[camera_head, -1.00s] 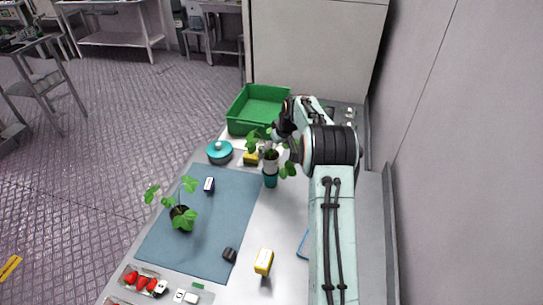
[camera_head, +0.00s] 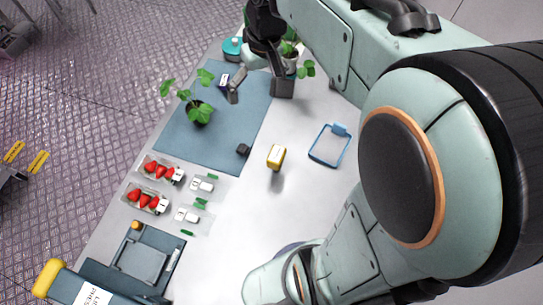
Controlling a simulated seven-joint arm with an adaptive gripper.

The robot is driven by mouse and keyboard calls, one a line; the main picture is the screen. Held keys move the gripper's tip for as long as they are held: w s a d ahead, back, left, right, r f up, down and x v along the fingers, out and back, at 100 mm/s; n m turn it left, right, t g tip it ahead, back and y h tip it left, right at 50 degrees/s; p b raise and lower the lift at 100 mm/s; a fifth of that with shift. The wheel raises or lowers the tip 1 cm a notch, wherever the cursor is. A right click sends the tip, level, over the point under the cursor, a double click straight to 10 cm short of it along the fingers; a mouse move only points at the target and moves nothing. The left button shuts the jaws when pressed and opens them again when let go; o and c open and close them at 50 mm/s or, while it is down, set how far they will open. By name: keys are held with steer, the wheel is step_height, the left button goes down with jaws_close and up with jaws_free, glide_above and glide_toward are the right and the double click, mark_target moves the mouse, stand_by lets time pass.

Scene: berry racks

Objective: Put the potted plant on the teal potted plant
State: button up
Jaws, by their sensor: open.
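A second potted plant in a dark pot (camera_head: 198,114) stands upright on the blue mat. My gripper (camera_head: 258,93) is open, its fingers spread and pointing down at the mat's far right corner, just in front of the white pot. I see nothing between the fingers.
Strawberry packs (camera_head: 147,199) lie front left. The mat (camera_head: 205,148) has free room.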

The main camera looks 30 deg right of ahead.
steer(key=s+a+f+g, duration=0.1)
steer(key=s+a, duration=0.2)
steer(key=s, duration=0.6)
steer(key=s+a+f, duration=0.2)
steer(key=s+a, duration=0.1)
steer(key=s, duration=0.5)
steer(key=shift+s+f+g, duration=0.3)
steer(key=shift+s+g, duration=0.1)
